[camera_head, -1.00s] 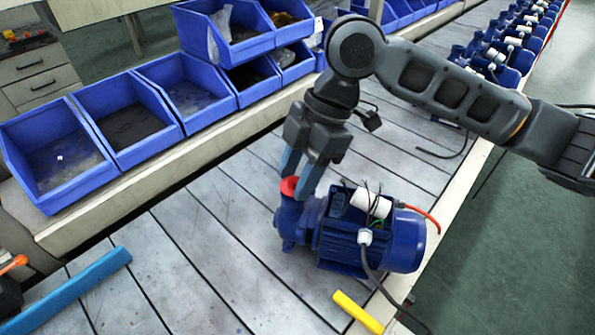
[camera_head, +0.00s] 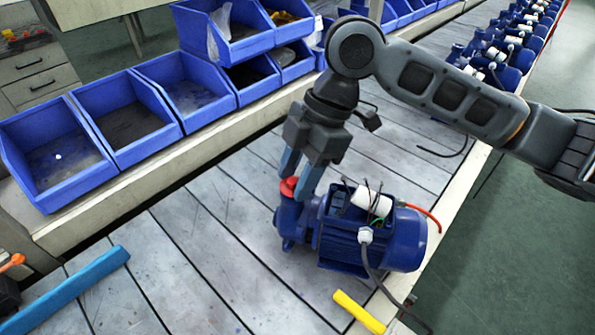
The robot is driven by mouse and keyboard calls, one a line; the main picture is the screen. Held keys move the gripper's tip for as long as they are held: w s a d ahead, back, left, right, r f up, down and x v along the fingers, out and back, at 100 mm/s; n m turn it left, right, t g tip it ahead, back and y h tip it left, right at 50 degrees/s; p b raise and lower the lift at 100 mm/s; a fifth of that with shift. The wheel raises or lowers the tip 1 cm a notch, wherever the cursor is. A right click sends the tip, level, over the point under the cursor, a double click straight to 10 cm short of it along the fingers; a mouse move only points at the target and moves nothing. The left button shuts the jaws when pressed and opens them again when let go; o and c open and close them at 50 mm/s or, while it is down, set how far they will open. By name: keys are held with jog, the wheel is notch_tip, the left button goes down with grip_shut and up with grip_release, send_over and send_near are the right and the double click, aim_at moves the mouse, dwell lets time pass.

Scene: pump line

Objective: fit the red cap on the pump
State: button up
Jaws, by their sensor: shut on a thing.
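The blue pump (camera_head: 365,235) lies on the slatted line, with a white part and loose wires on top. The red cap (camera_head: 287,187) is at the top of the pump's left end, at its upright port. My gripper (camera_head: 297,183) points down from above with its blue fingers around the cap, shut on it. The fingers partly hide the cap. I cannot tell whether the cap is seated on the port or just touching it.
Blue bins (camera_head: 125,122) stand along the line's far left edge. A yellow bar (camera_head: 358,312) lies in front of the pump and a blue bar (camera_head: 70,290) at the lower left. More pumps (camera_head: 500,55) stand at the upper right. The slats left of the pump are clear.

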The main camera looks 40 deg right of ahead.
jog(key=shift+f, duration=0.25)
jog(key=o, duration=1.1)
jog(key=p+v, duration=0.3)
jog(key=v, duration=0.3)
jog(key=shift+v, duration=3.9)
